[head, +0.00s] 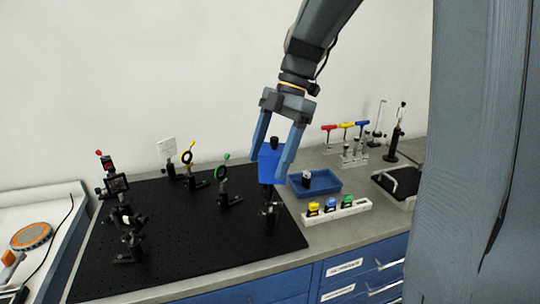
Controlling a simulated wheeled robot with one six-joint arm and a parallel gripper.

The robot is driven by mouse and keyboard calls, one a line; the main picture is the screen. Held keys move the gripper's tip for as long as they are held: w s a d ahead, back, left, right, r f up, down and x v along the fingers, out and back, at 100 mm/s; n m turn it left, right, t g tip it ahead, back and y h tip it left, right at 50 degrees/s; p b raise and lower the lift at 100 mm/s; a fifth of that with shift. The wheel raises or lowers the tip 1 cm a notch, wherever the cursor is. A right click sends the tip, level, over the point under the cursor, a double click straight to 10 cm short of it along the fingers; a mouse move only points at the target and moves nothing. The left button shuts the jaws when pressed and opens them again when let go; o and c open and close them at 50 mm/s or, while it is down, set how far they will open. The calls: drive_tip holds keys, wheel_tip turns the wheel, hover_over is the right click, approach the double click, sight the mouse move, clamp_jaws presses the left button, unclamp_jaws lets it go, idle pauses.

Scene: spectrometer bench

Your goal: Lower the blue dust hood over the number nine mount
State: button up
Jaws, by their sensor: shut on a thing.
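The blue dust hood (268,170) is between the fingers of my gripper (270,166), which is shut on it. The hood has a dark knob on top and looks roughly upright. A dark post mount (269,211) stands on the black breadboard directly below the hood in the picture. The mount's top is hidden, so I cannot tell whether the hood is around it or above it. I cannot read a number on any mount.
The black breadboard (180,250) also bears a green ring mount (222,180), a yellow ring mount (187,160) and dark mounts at left. A blue tray (325,188) and a white rack (345,211) with coloured pieces lie close right of the hood. T-handled tools (347,126) stand behind.

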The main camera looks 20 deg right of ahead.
sight(283, 146)
drive_tip(key=shift+f, duration=0.25)
drive_tip(key=shift+f+b, duration=0.35)
drive_tip(key=shift+f+b, duration=2)
drive_tip(key=shift+f, duration=1.65)
idle(0.4)
drive_tip(key=o, duration=1.1)
drive_tip(key=shift+b+v, duration=0.85)
drive_tip(key=shift+v, duration=3.05)
